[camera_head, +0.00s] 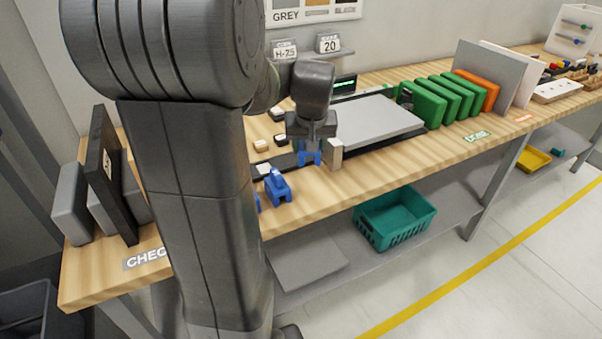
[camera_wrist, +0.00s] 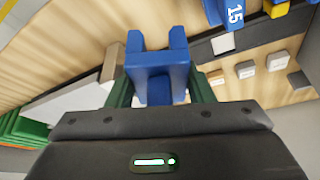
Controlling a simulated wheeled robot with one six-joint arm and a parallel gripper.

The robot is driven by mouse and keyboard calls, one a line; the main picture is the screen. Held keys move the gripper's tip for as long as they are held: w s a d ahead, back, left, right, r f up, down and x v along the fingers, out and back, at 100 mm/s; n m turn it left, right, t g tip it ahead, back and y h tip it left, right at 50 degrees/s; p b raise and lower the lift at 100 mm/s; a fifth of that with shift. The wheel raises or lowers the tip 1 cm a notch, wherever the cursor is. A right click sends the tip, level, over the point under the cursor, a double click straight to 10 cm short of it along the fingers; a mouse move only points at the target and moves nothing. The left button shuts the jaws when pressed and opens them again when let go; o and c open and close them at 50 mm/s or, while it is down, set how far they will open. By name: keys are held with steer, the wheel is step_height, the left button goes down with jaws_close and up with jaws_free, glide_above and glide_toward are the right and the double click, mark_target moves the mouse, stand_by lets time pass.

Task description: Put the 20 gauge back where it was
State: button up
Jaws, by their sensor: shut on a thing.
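My gripper (camera_head: 311,142) is shut on a blue forked gauge (camera_head: 309,157) over the bench's front part. In the wrist view the gauge (camera_wrist: 157,62) sits between both fingers, prongs pointing away from me. No number shows on it, and I cannot tell whether it touches the bench. Another blue gauge (camera_head: 278,187) stands on the bench left of and nearer than my gripper. In the wrist view a blue gauge (camera_wrist: 232,18) marked 15 is at the top right. A further blue piece (camera_head: 257,202) is mostly hidden by my arm.
A pale wooden block (camera_head: 336,153) stands close to the right of the held gauge. A grey panel (camera_head: 375,122) lies behind it. Green boards (camera_head: 430,103) stand farther right. A sign reading 20 (camera_head: 329,43) is on the wall. Small pale blocks (camera_head: 261,146) lie left of my gripper.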

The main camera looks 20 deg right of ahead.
step_height(320, 180, down, 9)
steer(key=shift+s+f, duration=0.1)
steer(key=shift+f, duration=0.05)
stand_by(0.4)
steer(key=shift+f, duration=0.15)
steer(key=o, duration=1.1)
steer(key=shift+r, duration=0.35)
steer(key=v, duration=1.1)
steer(key=shift+s+r, duration=0.25)
